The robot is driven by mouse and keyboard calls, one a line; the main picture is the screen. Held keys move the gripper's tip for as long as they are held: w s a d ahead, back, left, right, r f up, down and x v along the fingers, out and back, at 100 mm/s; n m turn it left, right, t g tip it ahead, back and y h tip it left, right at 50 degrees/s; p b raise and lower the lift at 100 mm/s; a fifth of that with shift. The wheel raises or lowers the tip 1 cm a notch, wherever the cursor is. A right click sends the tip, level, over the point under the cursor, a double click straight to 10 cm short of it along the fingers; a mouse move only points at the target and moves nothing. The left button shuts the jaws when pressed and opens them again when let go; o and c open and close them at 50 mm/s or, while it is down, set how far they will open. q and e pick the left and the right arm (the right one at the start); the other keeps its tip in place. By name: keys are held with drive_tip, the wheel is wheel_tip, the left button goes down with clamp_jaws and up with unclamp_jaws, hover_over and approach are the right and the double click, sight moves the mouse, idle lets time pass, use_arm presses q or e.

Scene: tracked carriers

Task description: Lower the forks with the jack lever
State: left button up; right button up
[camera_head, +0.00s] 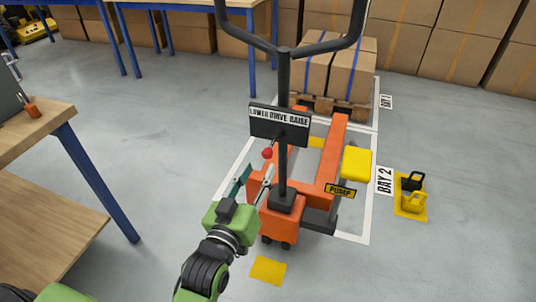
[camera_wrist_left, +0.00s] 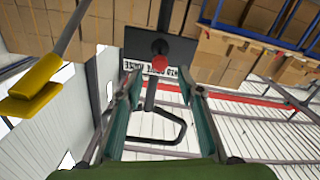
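The orange pallet jack (camera_head: 330,160) stands on the floor with its dark handle upright. A black plate (camera_head: 279,125) on the handle reads LOWER, DRIVE, RAISE. The jack lever's red knob (camera_head: 267,153) is just below the plate. In the left wrist view the plate (camera_wrist_left: 158,47) is upside down and the red knob (camera_wrist_left: 160,64) lies ahead, between the directions of the two fingers. My green left gripper (camera_head: 257,174) is open and empty, with its fingertips just below the knob. The fingers (camera_wrist_left: 164,88) appear apart from the knob. My right gripper is not in view.
A yellow PUMP pedal (camera_head: 357,163) sticks out at the jack's right. A pallet with boxes (camera_head: 340,70) stands behind, in Bay 1. Yellow and black padlock-like items (camera_head: 413,195) stand at right. A wooden workbench (camera_head: 35,130) is at left; the floor between is clear.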

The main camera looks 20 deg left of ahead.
sight(266, 157)
use_arm(q)
drive_tip(key=w+b, duration=0.1)
drive_tip(key=w, duration=0.6)
drive_tip(key=shift+w+d, duration=0.15)
drive_tip(key=shift+w, duration=0.1)
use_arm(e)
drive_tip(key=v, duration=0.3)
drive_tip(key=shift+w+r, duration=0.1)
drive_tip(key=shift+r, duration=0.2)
use_arm(q)
clamp_jaws()
